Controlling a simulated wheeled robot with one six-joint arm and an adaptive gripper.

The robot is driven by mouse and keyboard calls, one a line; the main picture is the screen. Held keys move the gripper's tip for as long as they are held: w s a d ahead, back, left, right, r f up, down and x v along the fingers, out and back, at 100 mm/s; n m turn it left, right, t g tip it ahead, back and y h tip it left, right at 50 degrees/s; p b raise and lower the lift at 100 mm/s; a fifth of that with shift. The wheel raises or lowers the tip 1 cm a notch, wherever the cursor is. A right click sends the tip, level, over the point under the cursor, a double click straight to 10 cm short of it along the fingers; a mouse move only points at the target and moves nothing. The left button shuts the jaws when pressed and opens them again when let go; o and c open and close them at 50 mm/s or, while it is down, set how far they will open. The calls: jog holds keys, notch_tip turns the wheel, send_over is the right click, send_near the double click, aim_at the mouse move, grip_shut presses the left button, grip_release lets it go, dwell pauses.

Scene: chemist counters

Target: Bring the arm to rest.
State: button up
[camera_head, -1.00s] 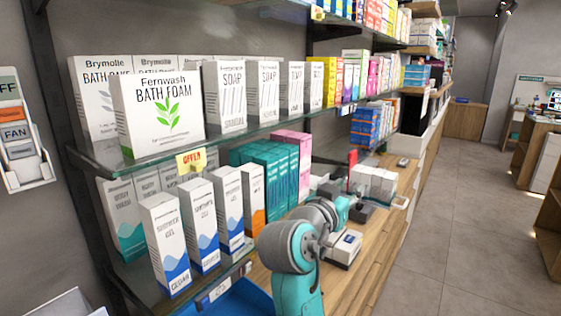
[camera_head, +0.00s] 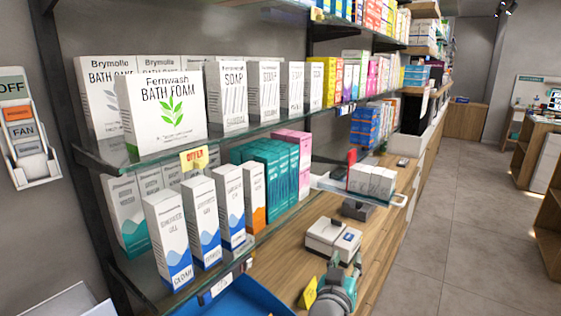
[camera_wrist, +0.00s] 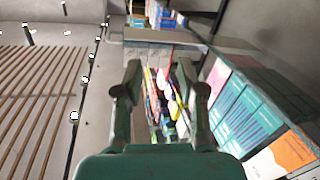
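My arm (camera_head: 335,292) shows low at the bottom of the head view, folded down beside the wooden counter's edge. My gripper (camera_wrist: 158,75) shows in the wrist view with its two fingers well apart and nothing between them. Past the fingers are distant shelves and boxes. In the head view I cannot clearly make out the fingertips.
A wooden counter (camera_head: 285,262) carries a white and grey device (camera_head: 332,238) close by my arm and white boxes (camera_head: 371,181) farther back. A yellow tag (camera_head: 308,293) and blue tray (camera_head: 228,300) are to the left. Glass shelves hold boxes. The floor (camera_head: 455,220) at right is clear.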

jog(key=s+d+f+n+y, duration=0.2)
jog(key=s+f+n+y, duration=0.35)
jog(key=s+f, duration=1.7)
jog(key=s+d+r+m+g+y, duration=0.1)
jog(key=s+r+m, duration=0.2)
jog(key=s, duration=2.6)
jog(key=shift+s+d, duration=0.2)
jog(key=shift+r, duration=0.1)
